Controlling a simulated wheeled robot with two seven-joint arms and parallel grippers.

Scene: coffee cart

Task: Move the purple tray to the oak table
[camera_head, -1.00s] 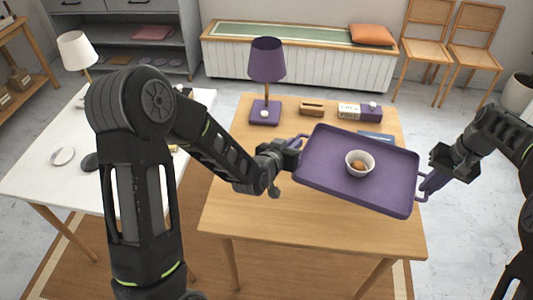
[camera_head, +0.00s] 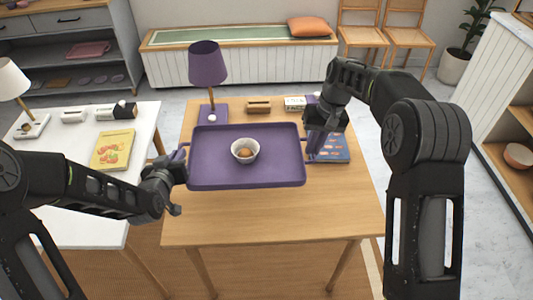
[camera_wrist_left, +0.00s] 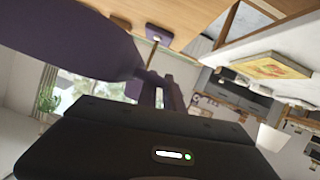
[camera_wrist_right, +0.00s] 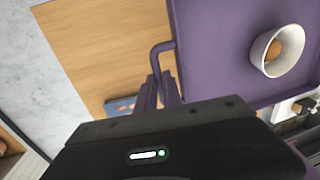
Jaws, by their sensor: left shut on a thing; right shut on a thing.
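The purple tray (camera_head: 215,172) is held between my two grippers, over the oak table (camera_head: 270,222), and looks close to level. A white bowl (camera_head: 245,151) with a brown, round thing in it stands on the tray. My left gripper (camera_head: 180,160) is shut on the tray's left handle. My right gripper (camera_head: 312,147) is shut on its right handle, which also shows in the right wrist view (camera_wrist_right: 155,60). I cannot tell how high the tray is above the tabletop. The tray's purple underside (camera_wrist_left: 70,45) fills part of the left wrist view.
The table's front is clear. A white table (camera_head: 75,140) with a yellow book (camera_head: 113,149) stands at left.

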